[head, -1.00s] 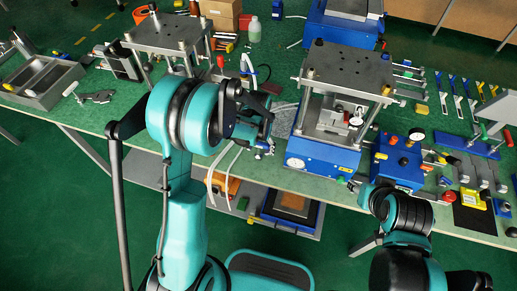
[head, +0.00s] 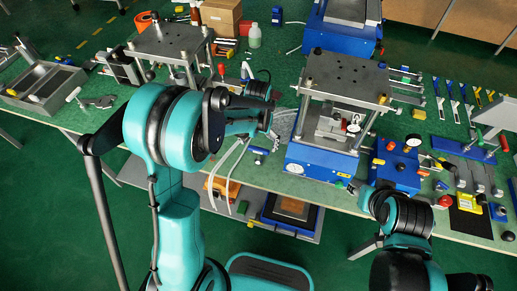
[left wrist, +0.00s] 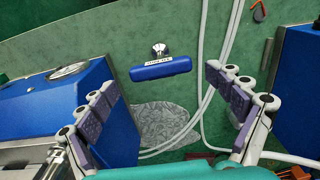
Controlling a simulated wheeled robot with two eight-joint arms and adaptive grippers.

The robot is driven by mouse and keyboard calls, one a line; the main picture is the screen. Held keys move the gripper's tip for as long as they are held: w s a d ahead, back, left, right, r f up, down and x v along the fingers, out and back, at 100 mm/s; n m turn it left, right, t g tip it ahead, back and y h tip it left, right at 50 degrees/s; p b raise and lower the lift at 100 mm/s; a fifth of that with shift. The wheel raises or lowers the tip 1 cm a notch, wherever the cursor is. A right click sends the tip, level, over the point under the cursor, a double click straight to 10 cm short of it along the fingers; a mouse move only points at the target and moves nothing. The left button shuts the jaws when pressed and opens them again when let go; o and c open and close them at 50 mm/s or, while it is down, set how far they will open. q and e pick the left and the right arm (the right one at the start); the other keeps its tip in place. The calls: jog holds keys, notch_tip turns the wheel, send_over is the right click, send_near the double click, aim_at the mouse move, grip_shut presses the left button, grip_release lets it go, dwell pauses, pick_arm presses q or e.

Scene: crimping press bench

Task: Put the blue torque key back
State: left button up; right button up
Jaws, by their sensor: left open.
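The blue torque key (left wrist: 160,69) is a blue bar handle with a pale label and a short metal part on its far side. It lies on the green bench top near the edge. It shows small in the head view (head: 258,152), just below my left gripper (head: 268,118). In the left wrist view my left gripper (left wrist: 163,84) is open and empty, its purple-padded fingers wide apart. The key lies beyond the fingertips, between them in the picture, apart from both. My right gripper (head: 357,188) is low near the bench's front edge; its fingers are unclear.
A blue-based press (head: 320,160) stands right of the key, with a blue control box (head: 396,165) farther right. Another press (head: 165,42) stands at the back left. White hoses (left wrist: 208,75) and a grey crumpled patch (left wrist: 160,122) lie close to the key.

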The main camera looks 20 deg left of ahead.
pick_arm(q)
notch_tip(320, 180, up, 5)
jog(key=shift+p, duration=0.5)
jog(key=s+a+r+t, duration=0.1)
jog(key=s+r+t, duration=0.2)
jog(key=s+r, duration=0.2)
jog(key=s+a+r+t, duration=0.1)
jog(key=s+r+t, duration=0.3)
jog(key=s, duration=0.7)
notch_tip(320, 180, up, 2)
jog(key=shift+s+a+r, duration=0.1)
jog(key=shift+s+a, duration=0.3)
notch_tip(320, 180, down, 2)
jog(key=shift+f+b, duration=0.25)
jog(key=shift+b, duration=0.95)
